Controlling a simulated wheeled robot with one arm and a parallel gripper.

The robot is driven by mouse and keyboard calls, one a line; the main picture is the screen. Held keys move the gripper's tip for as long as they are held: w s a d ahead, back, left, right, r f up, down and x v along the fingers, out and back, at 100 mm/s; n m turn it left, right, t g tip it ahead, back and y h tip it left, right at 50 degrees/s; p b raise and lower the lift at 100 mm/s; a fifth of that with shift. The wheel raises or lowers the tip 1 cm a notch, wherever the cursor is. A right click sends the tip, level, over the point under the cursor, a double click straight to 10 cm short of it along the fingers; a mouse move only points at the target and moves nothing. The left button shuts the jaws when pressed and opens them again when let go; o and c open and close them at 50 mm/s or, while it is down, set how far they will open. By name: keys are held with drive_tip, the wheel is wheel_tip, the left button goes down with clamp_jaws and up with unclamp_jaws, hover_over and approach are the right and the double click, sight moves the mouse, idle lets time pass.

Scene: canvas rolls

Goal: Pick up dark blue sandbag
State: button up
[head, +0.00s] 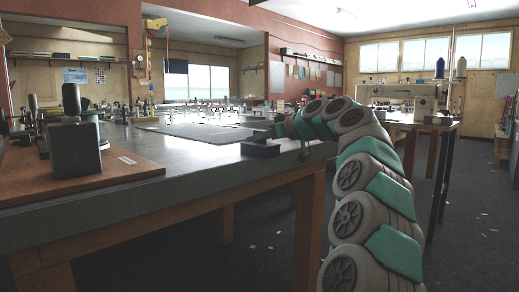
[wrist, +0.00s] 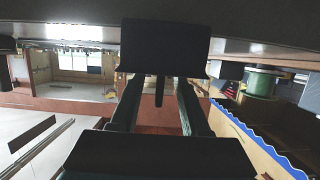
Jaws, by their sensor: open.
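A small dark block (head: 260,150), which looks like the dark blue sandbag, rests on the grey worktable near its front edge. Its colour reads almost black here. In the wrist view, which appears upside down, the dark block (wrist: 165,45) sits at the far end of my fingers. My gripper (head: 262,138) reaches in from the right, low over the tabletop just behind and above the block. In the wrist view my gripper (wrist: 158,82) has its two green fingers apart, with the block at their tips. I cannot tell whether they touch it. Nothing is visibly held.
The worktable (head: 140,195) has a wooden board (head: 90,178) with a dark upright tool at the left. A flat grey mat (head: 195,131) and many small items lie behind the block. A sewing machine (head: 425,98) stands on another table at right. The floor is mostly clear.

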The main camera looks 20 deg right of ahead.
drive_tip(key=shift+w, duration=0.1)
drive_tip(key=shift+c, duration=0.3)
clamp_jaws()
idle(1.0)
